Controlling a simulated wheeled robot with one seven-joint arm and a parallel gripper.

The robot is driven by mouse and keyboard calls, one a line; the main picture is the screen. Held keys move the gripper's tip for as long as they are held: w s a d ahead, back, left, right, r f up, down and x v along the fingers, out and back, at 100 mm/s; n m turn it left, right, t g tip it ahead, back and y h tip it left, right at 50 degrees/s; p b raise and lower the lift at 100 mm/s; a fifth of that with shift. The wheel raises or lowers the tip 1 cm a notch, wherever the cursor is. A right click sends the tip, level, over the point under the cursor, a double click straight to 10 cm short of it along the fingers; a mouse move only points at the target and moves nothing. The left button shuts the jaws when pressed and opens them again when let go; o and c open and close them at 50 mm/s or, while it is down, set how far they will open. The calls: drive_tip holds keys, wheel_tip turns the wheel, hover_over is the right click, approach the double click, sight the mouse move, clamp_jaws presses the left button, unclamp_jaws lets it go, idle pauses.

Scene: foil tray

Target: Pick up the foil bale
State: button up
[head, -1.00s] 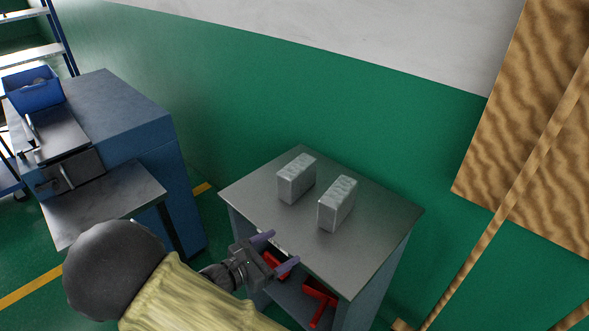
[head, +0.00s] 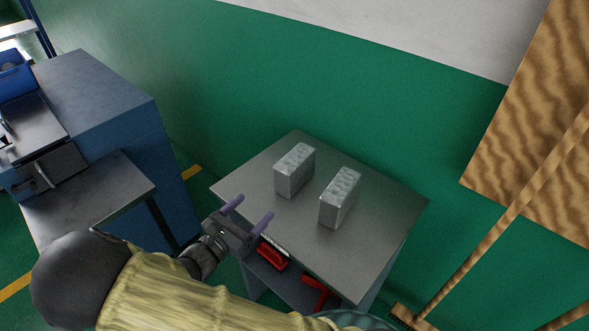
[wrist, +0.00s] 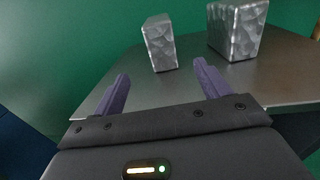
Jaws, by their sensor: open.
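Two silvery foil bales stand on a grey metal table top (head: 370,240) in the head view. The left bale (head: 294,170) is nearer my gripper, and the right bale (head: 340,198) stands beside it with a gap between. My gripper (head: 252,212) is open and empty, with purple fingers pointing at the table's front left edge, short of both bales. In the wrist view, the left bale (wrist: 159,43) shows ahead between the fingertips (wrist: 160,78), not touched. The right bale (wrist: 238,30) is beyond the right finger.
Red objects (head: 318,292) lie on the shelf under the table top. A blue cabinet (head: 110,105) with a lower metal ledge (head: 90,195) stands at the left. A green wall is behind the table, and a wood-patterned panel (head: 530,130) is at the right.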

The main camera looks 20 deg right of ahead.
sight(280, 183)
drive_tip(key=x, duration=1.1)
drive_tip(key=shift+w+d, duration=0.2)
drive_tip(key=shift+d, duration=0.15)
drive_tip(key=x, duration=0.5)
drive_tip(key=shift+d+r+p, duration=0.1)
drive_tip(key=shift+d+p, duration=0.05)
drive_tip(key=shift+p, duration=0.2)
drive_tip(key=shift+c, duration=0.3)
drive_tip(key=c, duration=1.2)
drive_tip(key=shift+o, duration=0.2)
drive_tip(key=shift+r, duration=0.1)
wheel_tip(280, 183, up, 10)
drive_tip(key=shift+f+p, duration=0.1)
drive_tip(key=shift+p, duration=0.3)
